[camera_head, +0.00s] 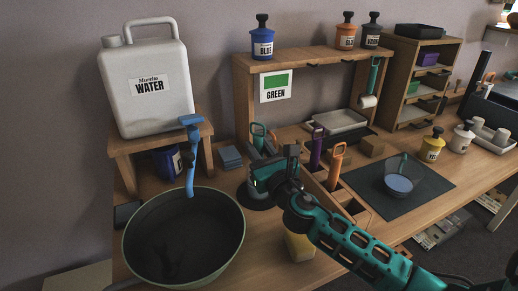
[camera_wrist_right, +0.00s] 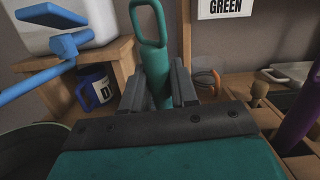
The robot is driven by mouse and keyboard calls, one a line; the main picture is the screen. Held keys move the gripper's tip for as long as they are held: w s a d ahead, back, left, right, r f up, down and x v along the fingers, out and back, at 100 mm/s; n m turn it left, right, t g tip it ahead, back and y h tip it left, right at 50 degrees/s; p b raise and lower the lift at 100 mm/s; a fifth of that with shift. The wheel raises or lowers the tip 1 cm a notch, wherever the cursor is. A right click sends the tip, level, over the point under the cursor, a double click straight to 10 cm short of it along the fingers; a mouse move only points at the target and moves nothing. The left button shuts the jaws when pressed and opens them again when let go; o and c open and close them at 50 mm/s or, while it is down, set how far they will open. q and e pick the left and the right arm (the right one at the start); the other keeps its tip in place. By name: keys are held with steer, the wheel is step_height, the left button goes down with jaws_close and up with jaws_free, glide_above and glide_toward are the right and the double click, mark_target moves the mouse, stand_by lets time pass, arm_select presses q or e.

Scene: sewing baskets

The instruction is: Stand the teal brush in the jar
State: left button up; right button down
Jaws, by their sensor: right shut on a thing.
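My right gripper (camera_head: 262,160) is shut on a teal handle with a loop at its top, which I take for the teal brush (camera_head: 258,137). In the right wrist view the brush (camera_wrist_right: 153,48) stands roughly upright between the two dark fingers (camera_wrist_right: 158,88). Its lower end is hidden behind my gripper. A clear rim (camera_wrist_right: 207,77), perhaps of the jar, shows just behind the right finger. I cannot tell whether the brush is inside it. My left gripper is out of view.
A large dark bowl (camera_head: 131,226) stands at front left. A water container (camera_head: 150,85) sits on a wooden stand, with a blue tool (camera_head: 190,165) in front. Purple (camera_head: 317,147) and orange (camera_head: 336,165) handles stand right of my gripper. A dark mat (camera_head: 425,201) holds a clear bowl.

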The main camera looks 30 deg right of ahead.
steer(key=c, duration=0.8)
jaws_free()
arm_select(q)
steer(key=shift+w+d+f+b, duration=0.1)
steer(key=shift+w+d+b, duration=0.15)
steer(key=shift+b, duration=0.3)
arm_select(e)
steer(key=shift+s+a+f, duration=0.1)
steer(key=shift+s+f, duration=0.15)
steer(key=shift+s, duration=1.9)
steer(key=shift+s+a+f, duration=0.15)
steer(key=shift+s+f, duration=0.15)
steer(key=shift+s, duration=1.8)
steer(key=shift+s+a+f, duration=0.1)
steer(key=shift+s+f, duration=0.15)
steer(key=shift+s, duration=1.9)
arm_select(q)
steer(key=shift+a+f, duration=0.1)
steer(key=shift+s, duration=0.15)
